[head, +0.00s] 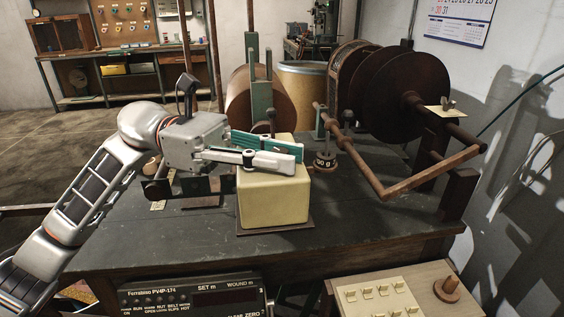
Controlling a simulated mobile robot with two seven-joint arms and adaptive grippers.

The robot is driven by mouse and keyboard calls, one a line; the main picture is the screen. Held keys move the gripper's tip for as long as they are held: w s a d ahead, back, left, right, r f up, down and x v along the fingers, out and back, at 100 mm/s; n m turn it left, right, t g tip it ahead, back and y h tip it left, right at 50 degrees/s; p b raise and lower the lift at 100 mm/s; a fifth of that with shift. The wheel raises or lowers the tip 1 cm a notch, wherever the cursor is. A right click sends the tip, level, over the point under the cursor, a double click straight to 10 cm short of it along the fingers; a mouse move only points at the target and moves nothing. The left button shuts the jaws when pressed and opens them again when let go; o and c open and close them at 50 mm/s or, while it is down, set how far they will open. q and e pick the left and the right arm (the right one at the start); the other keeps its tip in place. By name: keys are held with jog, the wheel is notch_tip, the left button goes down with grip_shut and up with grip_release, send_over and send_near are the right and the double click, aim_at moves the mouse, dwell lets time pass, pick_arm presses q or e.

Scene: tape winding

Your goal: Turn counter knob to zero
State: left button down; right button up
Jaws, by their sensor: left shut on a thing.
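The counter (324,161) is a small dark drum with pale digits on the bench, just right of the cream box. Its digits look mostly like zeros, but they are too small to read surely. My left gripper (301,157) reaches in from the left above the cream box, with its fingertips close to the counter's left side. Its fingers are close together and shut on what seems to be the counter knob. The knob itself is hidden by the fingers. My right gripper is not in view.
The cream box (273,196) stands under my left gripper. A bent crank rod (372,172) and large dark discs (404,90) are right of the counter. A control panel (195,297) and switch box (385,293) are in front. The bench's front left top (150,240) is clear.

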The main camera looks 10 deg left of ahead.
pick_arm(q)
jog(key=shift+f+m+g+b, duration=0.1)
jog(key=shift+m+g+b, duration=0.25)
jog(key=shift+m+g, duration=0.05)
jog(key=c, duration=1.9)
grip_release()
jog(key=v, duration=1.2)
